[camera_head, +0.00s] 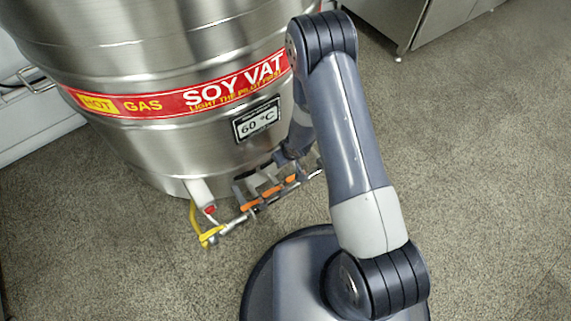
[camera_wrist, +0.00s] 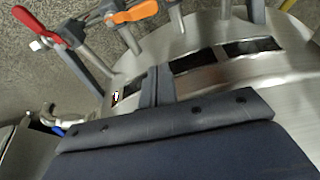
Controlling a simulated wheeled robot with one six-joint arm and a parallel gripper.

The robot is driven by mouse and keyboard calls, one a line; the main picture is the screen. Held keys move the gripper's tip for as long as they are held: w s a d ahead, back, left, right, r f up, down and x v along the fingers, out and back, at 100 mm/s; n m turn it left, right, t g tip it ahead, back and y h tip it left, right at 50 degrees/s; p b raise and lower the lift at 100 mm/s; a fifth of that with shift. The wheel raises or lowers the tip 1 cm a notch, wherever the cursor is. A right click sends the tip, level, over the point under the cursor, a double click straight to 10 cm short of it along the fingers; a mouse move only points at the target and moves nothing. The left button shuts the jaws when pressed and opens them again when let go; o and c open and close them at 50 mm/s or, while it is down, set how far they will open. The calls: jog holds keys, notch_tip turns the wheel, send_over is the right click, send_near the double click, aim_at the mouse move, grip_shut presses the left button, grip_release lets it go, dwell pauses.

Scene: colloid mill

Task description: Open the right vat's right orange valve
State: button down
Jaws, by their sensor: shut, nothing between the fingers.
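A steel vat (camera_head: 150,60) labelled "SOY VAT" fills the upper left of the head view. A pipe with orange valve handles runs low along its front. The handle farther right (camera_head: 290,179) shows close to my arm, and another orange handle (camera_head: 250,205) is to its left. In the wrist view one orange handle (camera_wrist: 134,12) shows at the top, beside a red lever (camera_wrist: 38,26) at the upper left. My gripper (camera_wrist: 157,76) is shut and empty, below the orange handle in the wrist view and apart from it. In the head view my arm partly hides the pipe's right end.
A steel cabinet (camera_head: 435,25) stands at the upper right. The speckled floor (camera_head: 490,170) on the right is clear. Dark slots (camera_wrist: 250,47) show in the steel near my gripper.

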aim_at(291, 179)
jog(key=shift+f, duration=0.1)
notch_tip(291, 179, down, 9)
jog(key=b, duration=0.9)
jog(key=shift+s+d+f, duration=0.15)
jog(key=shift+s, duration=0.15)
